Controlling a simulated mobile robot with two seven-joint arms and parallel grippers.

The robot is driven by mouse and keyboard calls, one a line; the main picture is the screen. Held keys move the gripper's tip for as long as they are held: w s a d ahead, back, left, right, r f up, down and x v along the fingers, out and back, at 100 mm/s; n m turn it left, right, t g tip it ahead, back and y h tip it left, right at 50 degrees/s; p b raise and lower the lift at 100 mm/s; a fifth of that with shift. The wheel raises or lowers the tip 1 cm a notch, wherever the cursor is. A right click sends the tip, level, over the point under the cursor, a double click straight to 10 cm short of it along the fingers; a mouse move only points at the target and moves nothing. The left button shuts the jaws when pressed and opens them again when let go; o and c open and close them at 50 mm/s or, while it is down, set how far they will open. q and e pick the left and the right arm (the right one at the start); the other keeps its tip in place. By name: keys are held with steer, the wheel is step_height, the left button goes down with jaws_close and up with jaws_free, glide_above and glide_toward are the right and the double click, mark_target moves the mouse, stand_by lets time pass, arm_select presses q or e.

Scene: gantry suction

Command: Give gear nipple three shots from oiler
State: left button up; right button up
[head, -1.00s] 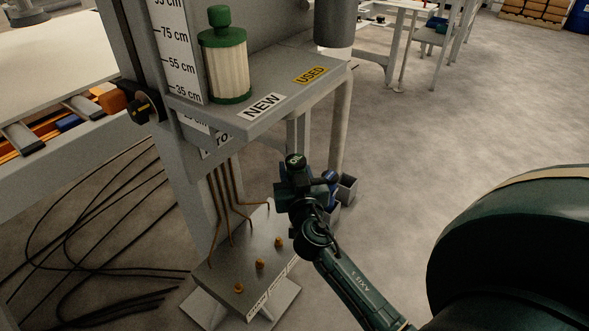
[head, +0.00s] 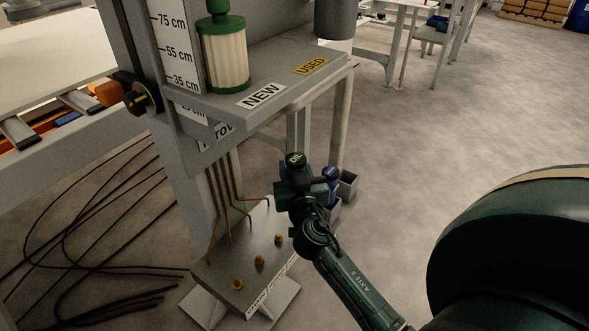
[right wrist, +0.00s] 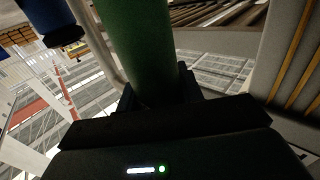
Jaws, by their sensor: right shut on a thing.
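A dark green oiler (head: 295,159) with lettering on its top is in my right gripper (head: 300,196). In the right wrist view the green body (right wrist: 137,45) stands between the fingers of my right gripper (right wrist: 155,98), which is shut on it. Three brass nipples (head: 238,285) (head: 259,261) (head: 279,240) stand in a row on a low grey plate (head: 225,265). My left gripper is not in view.
Copper pipes (head: 221,195) run down to the plate's back. A shelf (head: 285,85) marked NEW and USED overhangs behind, bearing a green-capped filter (head: 224,55). A blue object (head: 332,173) and grey bins (head: 347,186) are beside the oiler. Black cables lie left; right floor is clear.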

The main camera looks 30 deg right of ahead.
stand_by(0.3)
steer(key=shift+r+p, duration=0.35)
steer(key=shift+r, duration=0.2)
steer(key=shift+f+b, duration=0.6)
steer(key=shift+b, duration=0.15)
steer(key=shift+r, duration=0.2)
stand_by(0.4)
steer(key=shift+r+p, duration=0.4)
steer(key=shift+f+b, duration=0.6)
steer(key=shift+b, duration=0.1)
stand_by(0.4)
steer(key=shift+r, duration=0.2)
